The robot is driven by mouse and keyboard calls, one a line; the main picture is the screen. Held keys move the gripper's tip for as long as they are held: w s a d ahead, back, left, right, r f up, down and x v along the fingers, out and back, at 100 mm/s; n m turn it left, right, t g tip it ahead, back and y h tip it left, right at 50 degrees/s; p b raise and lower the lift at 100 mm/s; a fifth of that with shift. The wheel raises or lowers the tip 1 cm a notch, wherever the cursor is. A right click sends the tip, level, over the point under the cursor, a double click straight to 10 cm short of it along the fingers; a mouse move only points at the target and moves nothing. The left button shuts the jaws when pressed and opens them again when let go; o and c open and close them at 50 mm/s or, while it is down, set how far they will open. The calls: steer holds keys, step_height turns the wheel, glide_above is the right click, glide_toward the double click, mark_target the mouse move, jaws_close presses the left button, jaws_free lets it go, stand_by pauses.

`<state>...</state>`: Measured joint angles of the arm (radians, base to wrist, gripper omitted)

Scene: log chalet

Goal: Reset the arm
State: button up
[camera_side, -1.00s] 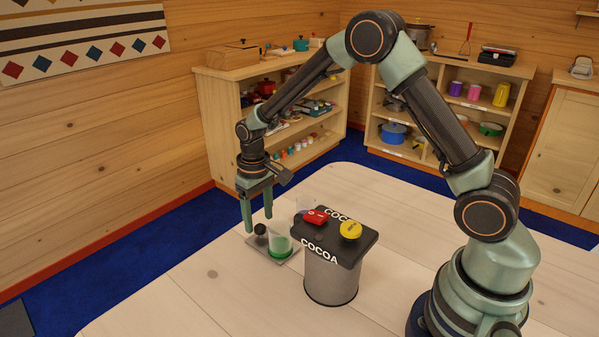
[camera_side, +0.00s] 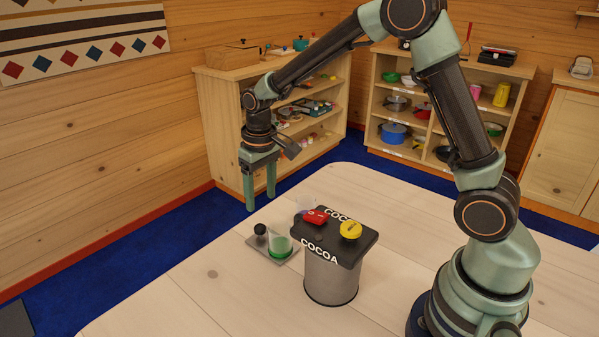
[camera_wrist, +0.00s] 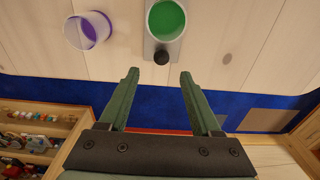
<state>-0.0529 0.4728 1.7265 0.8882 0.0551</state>
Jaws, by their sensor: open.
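My gripper (camera_side: 260,197) is open and empty, with its fingers pointing down. It hangs in the air above the table's left edge, clear of the grey tray (camera_side: 258,242). In the wrist view my gripper's two fingers (camera_wrist: 158,84) are spread apart with nothing between them. A green cup (camera_side: 280,246) and a small black knob (camera_side: 260,230) stand on the tray. The green cup also shows in the wrist view (camera_wrist: 166,18), beside the black knob (camera_wrist: 161,56).
A cocoa canister (camera_side: 331,280) with a dark lid plate stands mid-table, with a red piece (camera_side: 314,217) and a yellow cap (camera_side: 350,229) on top. A purple-lined cup (camera_wrist: 88,30) stands near the tray. The front table is clear. Shelves (camera_side: 225,135) stand behind.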

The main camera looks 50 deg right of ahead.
steer(key=s+d+r+t, duration=0.2)
steer(key=s+r+t, duration=0.3)
steer(key=s+r, duration=0.9)
steer(key=shift+s+d, duration=0.2)
steer(key=shift+s, duration=0.95)
steer(key=g, duration=0.6)
glide_toward(260, 225)
steer(key=s+f, duration=0.4)
steer(key=s, duration=0.1)
steer(key=shift+f, duration=0.1)
steer(key=w, duration=0.1)
steer(key=w+r, duration=0.1)
steer(key=w, duration=0.2)
steer(key=shift+w+r, duration=0.3)
steer(key=shift+w, duration=0.05)
steer(key=shift+w+f, duration=0.1)
steer(key=shift+f, duration=3.8)
